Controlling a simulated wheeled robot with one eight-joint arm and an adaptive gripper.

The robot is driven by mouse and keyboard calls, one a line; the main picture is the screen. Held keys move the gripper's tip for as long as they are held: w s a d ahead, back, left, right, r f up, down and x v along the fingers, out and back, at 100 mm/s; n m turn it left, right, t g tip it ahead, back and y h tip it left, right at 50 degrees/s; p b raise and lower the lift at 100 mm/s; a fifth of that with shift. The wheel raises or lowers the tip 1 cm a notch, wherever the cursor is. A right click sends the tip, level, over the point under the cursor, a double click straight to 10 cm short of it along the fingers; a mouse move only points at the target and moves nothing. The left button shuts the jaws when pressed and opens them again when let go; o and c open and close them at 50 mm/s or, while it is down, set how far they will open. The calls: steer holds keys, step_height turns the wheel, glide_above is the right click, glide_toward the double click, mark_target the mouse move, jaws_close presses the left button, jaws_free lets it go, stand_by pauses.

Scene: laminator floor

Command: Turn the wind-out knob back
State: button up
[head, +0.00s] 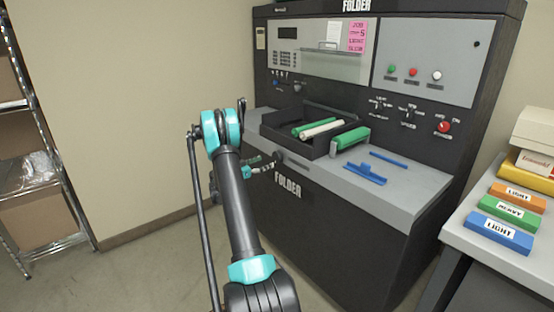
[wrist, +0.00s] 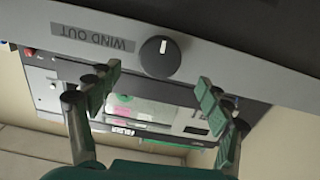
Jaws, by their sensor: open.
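The wind-out knob (wrist: 159,58) is a round black knob with a white pointer mark, on a grey panel edge in the wrist view. Its mark points nearly straight up in that picture. The WIND OUT label (wrist: 93,38) appears upside down to its left. My gripper (wrist: 157,92) is open, its green-padded fingers apart on either side of the knob's line, with nothing between them. The knob lies beyond the fingertips and looks untouched. In the head view my gripper (head: 262,166) is at the front left edge of the folder machine.
The folder (head: 330,228) has a black tray (head: 308,151) with rollers on its bench. A green roller (head: 350,138) and blue parts (head: 366,173) lie beside it. A side table (head: 460,232) with labelled blocks stands right, a wire shelf (head: 66,190) left.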

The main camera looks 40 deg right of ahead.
mark_target(276, 158)
steer(key=d, duration=0.8)
steer(key=shift+w+d, duration=0.2)
steer(key=shift+w, duration=0.15)
steer(key=shift+c, duration=0.5)
steer(key=c, duration=1.1)
steer(key=shift+o, duration=0.2)
